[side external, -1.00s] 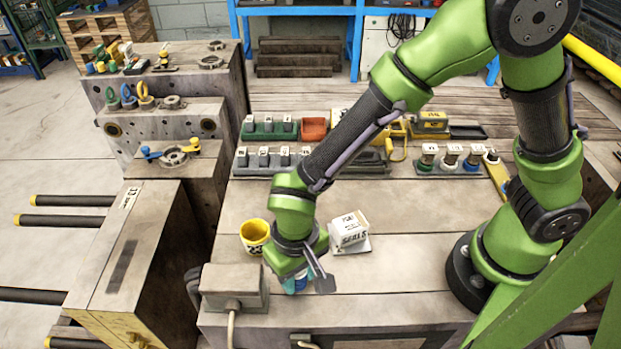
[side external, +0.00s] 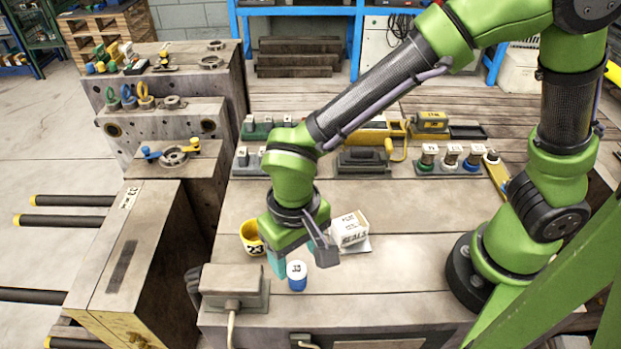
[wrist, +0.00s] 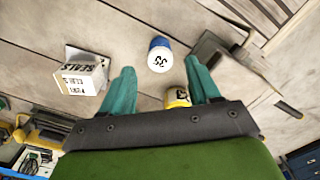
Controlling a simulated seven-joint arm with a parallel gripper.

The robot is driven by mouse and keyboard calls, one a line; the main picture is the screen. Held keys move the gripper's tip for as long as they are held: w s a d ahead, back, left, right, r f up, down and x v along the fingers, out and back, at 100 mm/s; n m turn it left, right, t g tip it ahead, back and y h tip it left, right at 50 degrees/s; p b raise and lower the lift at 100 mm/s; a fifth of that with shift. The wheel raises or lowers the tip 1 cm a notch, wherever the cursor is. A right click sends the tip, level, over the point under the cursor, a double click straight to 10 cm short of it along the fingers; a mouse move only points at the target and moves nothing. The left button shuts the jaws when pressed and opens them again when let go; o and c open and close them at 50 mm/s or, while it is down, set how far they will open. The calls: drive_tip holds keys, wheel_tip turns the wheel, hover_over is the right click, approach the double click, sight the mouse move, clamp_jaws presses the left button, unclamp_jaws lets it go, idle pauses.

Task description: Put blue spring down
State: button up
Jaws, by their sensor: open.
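The blue spring (side external: 297,276), a short blue cylinder with a white numbered top, stands upright on the wooden bench near its front edge. It also shows in the wrist view (wrist: 159,56), beyond and between my fingers, with bare bench around it. My gripper (side external: 287,262) is just above and behind it in the side view, with a teal finger visible. In the wrist view my gripper (wrist: 160,80) has its two teal fingers wide apart with nothing held between them.
A yellow numbered cup (side external: 251,237) stands behind my gripper to the left. A white SEALS box (side external: 350,230) is close on the right. A grey box with a cable (side external: 233,288) is at the left edge. Bench to the right (side external: 420,260) is clear.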

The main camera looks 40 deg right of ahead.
sight(297, 269)
drive_tip(key=w+d+r+m+t+y, duration=0.1)
drive_tip(key=w+d+r+t+y, duration=0.1)
drive_tip(key=d+r, duration=0.9)
drive_tip(key=s+d+r+t, duration=0.2)
drive_tip(key=d+r, duration=0.1)
drive_tip(key=d, duration=0.2)
drive_tip(key=s+d+r+m+t, duration=0.1)
drive_tip(key=d+r+t, duration=0.2)
drive_tip(key=d, duration=0.3)
drive_tip(key=shift+s+d+m, duration=0.15)
drive_tip(key=shift+s+m, duration=0.15)
drive_tip(key=shift+s, duration=0.1)
